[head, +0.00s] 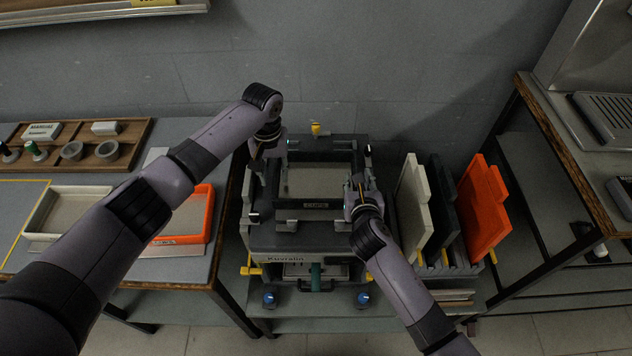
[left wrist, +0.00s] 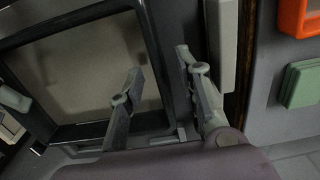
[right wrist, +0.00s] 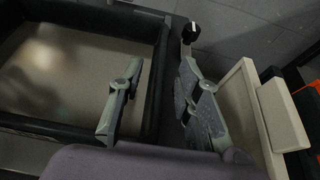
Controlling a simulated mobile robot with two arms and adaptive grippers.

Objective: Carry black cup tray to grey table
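The black cup tray (head: 322,204) lies flat on top of the dark machine in the middle of the head view, with a label on its front wall and a pale floor. My left gripper (head: 262,163) is at its left side. In the left wrist view its fingers (left wrist: 160,85) are apart, with the tray's dark side wall (left wrist: 152,50) between them. My right gripper (head: 358,190) is at its right side. In the right wrist view its fingers (right wrist: 157,95) are apart, on either side of the tray wall (right wrist: 157,65). A grey table (head: 190,268) stands to the left.
The grey table bears a white tray (head: 40,236), an orange tray (head: 207,215) and a wooden tray with small cups (head: 128,163). White (head: 413,205), black (head: 441,205) and orange (head: 482,212) trays stand upright right of the machine. Another table (head: 545,110) is further right.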

